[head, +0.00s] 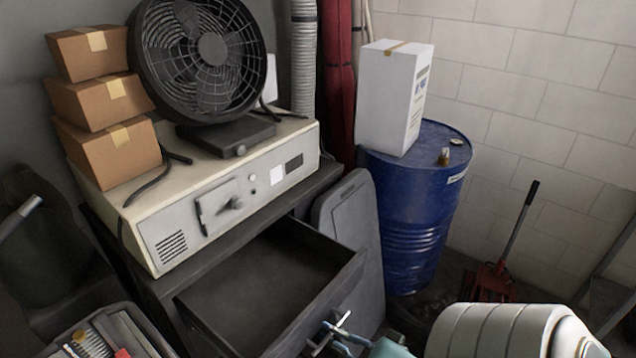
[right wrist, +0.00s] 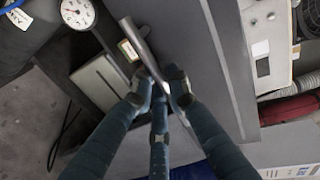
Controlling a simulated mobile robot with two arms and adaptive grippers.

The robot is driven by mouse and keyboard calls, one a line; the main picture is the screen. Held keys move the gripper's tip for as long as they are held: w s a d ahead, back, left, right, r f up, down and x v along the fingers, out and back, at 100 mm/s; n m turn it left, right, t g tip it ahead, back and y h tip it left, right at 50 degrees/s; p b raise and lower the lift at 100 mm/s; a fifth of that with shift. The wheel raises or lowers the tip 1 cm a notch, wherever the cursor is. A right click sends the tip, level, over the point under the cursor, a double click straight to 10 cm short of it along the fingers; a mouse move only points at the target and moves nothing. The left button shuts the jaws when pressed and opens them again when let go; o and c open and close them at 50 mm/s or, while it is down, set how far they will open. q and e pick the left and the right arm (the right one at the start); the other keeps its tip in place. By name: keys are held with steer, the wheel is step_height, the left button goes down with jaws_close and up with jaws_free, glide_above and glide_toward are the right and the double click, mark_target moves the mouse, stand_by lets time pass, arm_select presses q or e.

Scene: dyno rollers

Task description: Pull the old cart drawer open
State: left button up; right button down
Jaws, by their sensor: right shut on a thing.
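The old cart (head: 335,180) is dark grey and stands against the wall. Its drawer (head: 352,277) is pulled well out toward the lower right, and its inside looks empty. My right gripper (head: 338,334) is at the drawer front, low in the head view. In the right wrist view its fingers (right wrist: 163,84) are closed around a metal bar handle (right wrist: 134,37). The fingers hide the middle of the handle. My left gripper is not in view.
On the cart sits a beige instrument box (head: 185,235) carrying a black fan (head: 205,55) and stacked cardboard boxes (head: 110,150). A blue drum (head: 415,210) with a white carton (head: 392,95) stands right. An open container (head: 105,335) is at lower left. A gauge (right wrist: 78,13) shows in the wrist view.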

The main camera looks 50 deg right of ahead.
steer(key=shift+s+d+r, duration=0.1)
steer(key=shift+s, duration=0.5)
steer(key=c, duration=1.8)
jaws_free()
steer(key=shift+o, duration=0.2)
steer(key=v, duration=1.2)
